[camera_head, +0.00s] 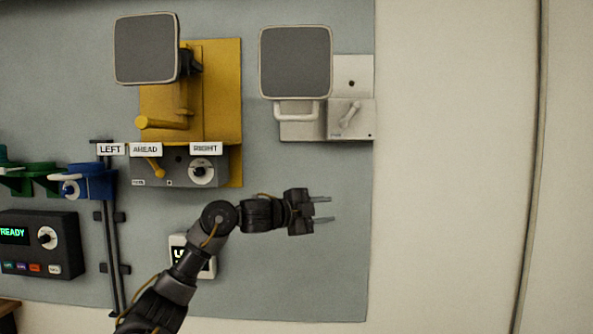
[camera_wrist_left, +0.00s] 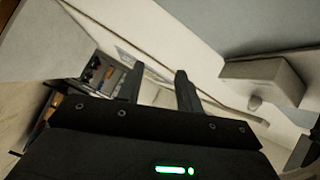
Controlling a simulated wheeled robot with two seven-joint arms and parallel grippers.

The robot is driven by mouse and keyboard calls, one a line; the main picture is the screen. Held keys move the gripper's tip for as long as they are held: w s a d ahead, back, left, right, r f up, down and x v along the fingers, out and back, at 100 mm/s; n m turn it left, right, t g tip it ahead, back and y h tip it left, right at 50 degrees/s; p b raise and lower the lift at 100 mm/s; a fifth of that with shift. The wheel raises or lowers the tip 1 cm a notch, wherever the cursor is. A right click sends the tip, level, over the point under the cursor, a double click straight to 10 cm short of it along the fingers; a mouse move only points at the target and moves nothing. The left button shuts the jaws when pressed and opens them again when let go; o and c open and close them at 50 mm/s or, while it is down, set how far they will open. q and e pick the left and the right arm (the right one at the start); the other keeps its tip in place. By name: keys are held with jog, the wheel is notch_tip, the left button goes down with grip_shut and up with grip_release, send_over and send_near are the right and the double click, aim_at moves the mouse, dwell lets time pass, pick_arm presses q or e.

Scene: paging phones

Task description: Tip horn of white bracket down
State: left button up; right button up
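The white bracket (camera_head: 354,68) is mounted on the wall board at the upper right, with a white box and a small lever (camera_head: 349,115) at its lower part. Its horn (camera_head: 295,62) shows a square grey face with a pale rim, turned toward the head camera. A white loop handle (camera_head: 297,119) hangs just below the horn. My left gripper (camera_head: 321,209) is below the bracket, apart from it, its two fingers pointing right with a gap between them. In the left wrist view the gripper (camera_wrist_left: 157,85) is open and empty. My right gripper is not in view.
Left of the white bracket is a yellow bracket (camera_head: 222,90) with its own horn (camera_head: 146,48) and yellow handle (camera_head: 160,123). Below it is a control box with a dial (camera_head: 201,171). A dark READY box (camera_head: 62,258) is at lower left. The board right of my gripper is bare.

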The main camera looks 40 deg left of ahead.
aim_at(293, 118)
pick_arm(q)
jog(key=s+a+r+m+t+y+p, duration=0.1)
jog(key=s+a+r+m+t, duration=0.1)
jog(key=s+r, duration=0.85)
jog(key=s+a+r+m+t+y+p, duration=0.1)
jog(key=s+a+r+m+y, duration=0.1)
jog(key=s+r, duration=0.8)
jog(key=w+r+p, duration=0.1)
jog(key=w, duration=0.2)
jog(key=w+d+p, duration=0.1)
jog(key=w+p, duration=0.1)
jog(key=w, duration=0.2)
jog(key=w+r+p, duration=0.1)
jog(key=w+p, duration=0.1)
jog(key=w, duration=0.2)
jog(key=shift+d+r, duration=0.25)
jog(key=shift+r, duration=0.05)
jog(key=shift+w, duration=0.55)
jog(key=shift+c, duration=0.5)
grip_shut()
